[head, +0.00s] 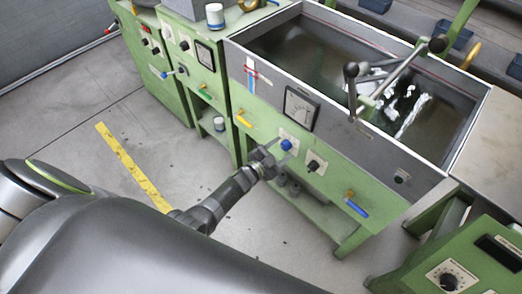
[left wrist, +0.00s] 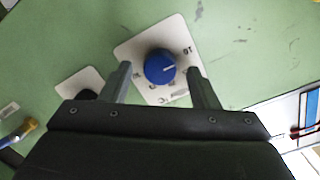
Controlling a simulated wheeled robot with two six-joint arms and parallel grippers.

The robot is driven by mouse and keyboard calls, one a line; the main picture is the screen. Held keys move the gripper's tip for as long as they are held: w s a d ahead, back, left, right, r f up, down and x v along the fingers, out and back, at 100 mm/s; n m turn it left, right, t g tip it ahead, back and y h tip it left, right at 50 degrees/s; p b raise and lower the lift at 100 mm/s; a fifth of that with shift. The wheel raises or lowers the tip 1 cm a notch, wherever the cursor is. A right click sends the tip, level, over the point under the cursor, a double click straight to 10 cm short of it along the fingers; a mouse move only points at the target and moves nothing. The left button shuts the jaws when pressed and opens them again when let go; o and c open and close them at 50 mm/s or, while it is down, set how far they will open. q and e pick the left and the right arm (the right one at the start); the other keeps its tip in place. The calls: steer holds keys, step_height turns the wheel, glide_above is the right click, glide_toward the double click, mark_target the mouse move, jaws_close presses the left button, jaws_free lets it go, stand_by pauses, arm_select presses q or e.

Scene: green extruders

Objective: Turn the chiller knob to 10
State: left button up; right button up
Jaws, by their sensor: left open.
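The blue knob (head: 286,145) sits on a white plate on the green front panel of the tank machine. A "10" mark is printed at the plate's upper right corner (left wrist: 187,49); other marks are too small to read. My left gripper (head: 277,153) is open in front of the knob. In the left wrist view its two fingers (left wrist: 158,75) stand on either side of the knob, with gaps visible. Contact cannot be told. My right gripper is not in view.
A black knob (head: 315,164) is beside the blue one. A dial gauge (head: 300,108), a yellow-handled valve (head: 243,118) and a blue lever (head: 356,208) are on the same machine. An open tank (head: 462,130) is above. Floor with a yellow stripe (head: 131,164) is clear at left.

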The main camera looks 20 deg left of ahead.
arm_select(q)
steer(key=p+v, duration=0.2)
steer(key=v, duration=1.4)
steer(key=shift+s, duration=0.25)
steer(key=shift+a, duration=0.1)
steer(key=s+a+f+n+g+y, duration=0.3)
steer(key=s+f, duration=0.3)
steer(key=f, duration=0.2)
steer(key=s+a+f+n+g+y, duration=0.3)
steer(key=s+f, duration=0.2)
steer(key=f, duration=0.3)
steer(key=s+f+n+g, duration=0.2)
steer(key=s+f+g, duration=0.2)
steer(key=s, duration=0.8)
steer(key=s+a+f+n+g, duration=0.1)
steer(key=s+f+n+g, duration=0.2)
steer(key=s, duration=1)
step_height(320, 180, down, 4)
steer(key=shift+a+r+g+y, duration=0.15)
steer(key=shift+g+y, duration=0.25)
steer(key=shift+g, duration=0.4)
steer(key=shift+w, duration=0.1)
